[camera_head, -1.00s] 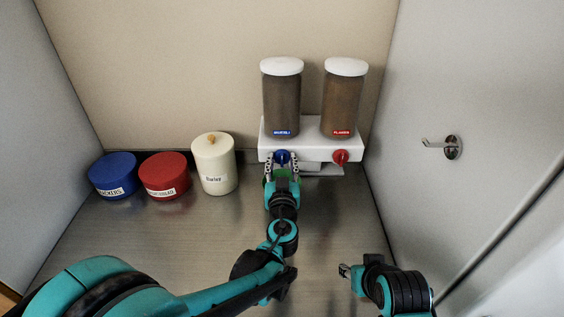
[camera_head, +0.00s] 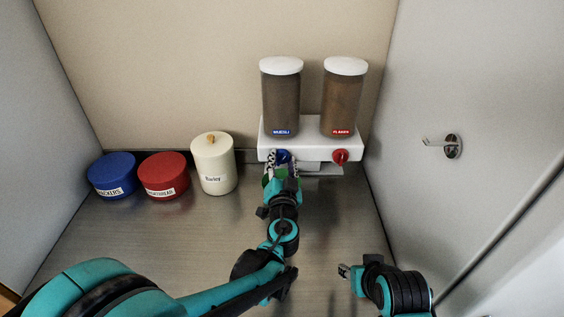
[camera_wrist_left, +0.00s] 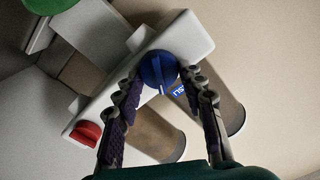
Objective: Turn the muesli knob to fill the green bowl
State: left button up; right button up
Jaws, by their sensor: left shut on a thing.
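The cereal dispenser has a muesli jar (camera_head: 281,100) with a blue knob (camera_head: 283,156) below it. My left gripper (camera_head: 283,162) is at this knob, its two fingers on either side of it. The left wrist view shows the blue knob (camera_wrist_left: 158,70) between the fingertips (camera_wrist_left: 162,82), which are shut on it. The green bowl (camera_head: 267,179) is mostly hidden behind my left gripper; a green edge (camera_wrist_left: 45,4) shows at the top left of the left wrist view. Its contents are hidden. My right gripper (camera_head: 344,271) hangs at the lower right, away from the dispenser; its jaw opening is unclear.
A flakes jar (camera_head: 344,100) with a red knob (camera_head: 340,157) is right beside the muesli one. A blue tin (camera_head: 112,177), a red tin (camera_head: 164,177) and a cream barley jar (camera_head: 213,165) stand left. A hook (camera_head: 450,146) is on the right wall.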

pick_arm(q)
jog(key=m, duration=0.6)
jog(key=shift+f+m, duration=0.1)
jog(key=shift+m, duration=0.2)
jog(key=m, duration=0.5)
jog(key=shift+d+f, duration=0.1)
dwell(0.3)
jog(key=o, duration=1.1)
jog(key=shift+o, duration=0.2)
jog(key=s, duration=1.2)
